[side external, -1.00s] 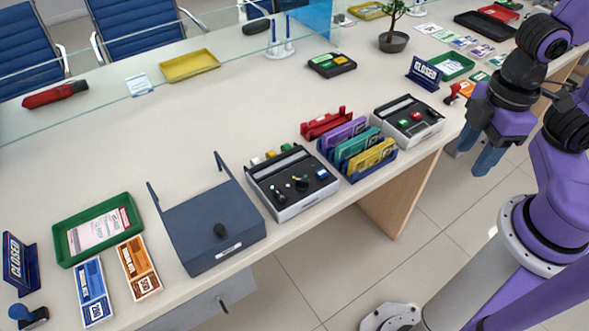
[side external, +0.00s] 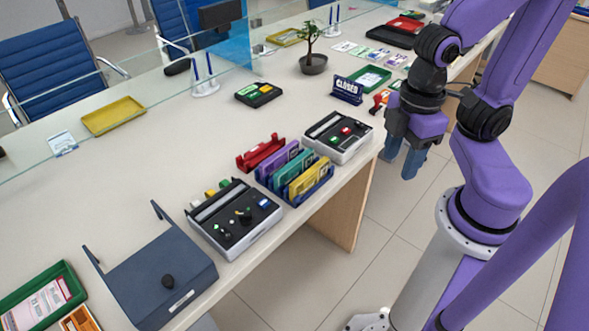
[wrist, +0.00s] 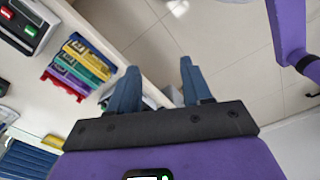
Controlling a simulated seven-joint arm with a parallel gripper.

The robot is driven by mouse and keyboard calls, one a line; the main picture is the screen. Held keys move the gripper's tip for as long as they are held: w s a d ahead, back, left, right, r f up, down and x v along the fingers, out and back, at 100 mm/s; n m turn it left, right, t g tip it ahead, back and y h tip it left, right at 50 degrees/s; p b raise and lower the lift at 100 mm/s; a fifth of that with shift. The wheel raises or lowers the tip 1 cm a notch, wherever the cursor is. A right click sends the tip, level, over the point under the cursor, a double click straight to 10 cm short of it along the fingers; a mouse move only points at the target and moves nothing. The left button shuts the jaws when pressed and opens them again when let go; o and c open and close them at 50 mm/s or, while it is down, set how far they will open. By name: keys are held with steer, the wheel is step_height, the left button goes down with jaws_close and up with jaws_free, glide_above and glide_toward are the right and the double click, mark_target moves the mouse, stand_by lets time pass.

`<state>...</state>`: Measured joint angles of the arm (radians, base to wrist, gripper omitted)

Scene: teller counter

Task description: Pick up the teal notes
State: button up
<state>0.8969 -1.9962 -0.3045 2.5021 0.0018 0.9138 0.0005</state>
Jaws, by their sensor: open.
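The teal notes (side external: 296,177) stand upright in a blue rack (side external: 318,190) near the counter's front edge, between purple notes (side external: 283,160) and yellow notes (side external: 312,175). In the wrist view the teal notes (wrist: 88,64) are at the upper left, left of my fingers. My gripper (side external: 404,162) hangs to the right of the rack, off the counter's front edge, fingers pointing down. In the wrist view my gripper (wrist: 158,88) has its two fingers well apart with nothing between them.
A red holder (side external: 261,152) stands behind the rack. A grey-blue box (side external: 155,275) with two upright arms is at lower left. A CLOSED sign (side external: 346,90) and plant (side external: 313,55) stand farther back.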

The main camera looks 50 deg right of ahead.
steer(key=n, duration=0.5)
glide_above(295, 161)
step_height(295, 161, down, 6)
steer(key=f, duration=1.2)
steer(key=shift+a, duration=0.3)
steer(key=shift+d+f, duration=0.2)
steer(key=shift+f, duration=2.45)
jaws_close()
